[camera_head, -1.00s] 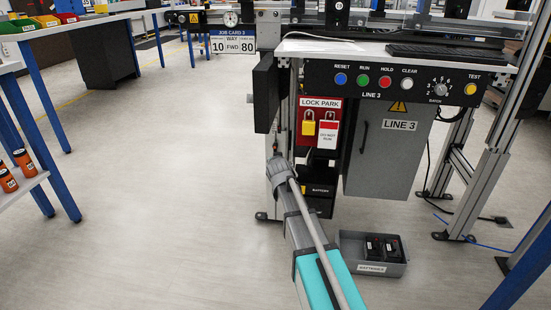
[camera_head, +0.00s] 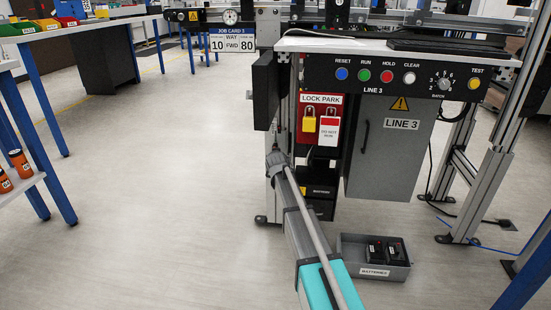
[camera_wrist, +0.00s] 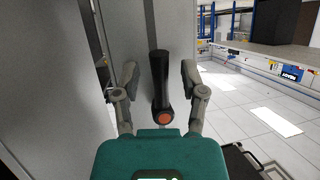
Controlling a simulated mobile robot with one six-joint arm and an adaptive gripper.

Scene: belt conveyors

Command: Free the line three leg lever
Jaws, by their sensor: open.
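A black leg lever (camera_wrist: 160,75) with an orange round end stands upright in the wrist view. My gripper (camera_wrist: 159,80) is open, with one finger on each side of the lever and gaps visible between the fingers and it. Whether the lever is at line three's leg does not show clearly in the head view, where my arm reaches toward the left side of the LINE 3 station (camera_head: 402,124). My gripper and the lever cannot be made out in that view.
A lock park board (camera_head: 320,120) holds a yellow padlock (camera_head: 309,122) and a red-and-white tag (camera_head: 329,132). A grey battery box (camera_head: 373,271) stands on the floor right of my arm. A grey panel (camera_wrist: 45,80) is close on the left in the wrist view. Open floor lies left.

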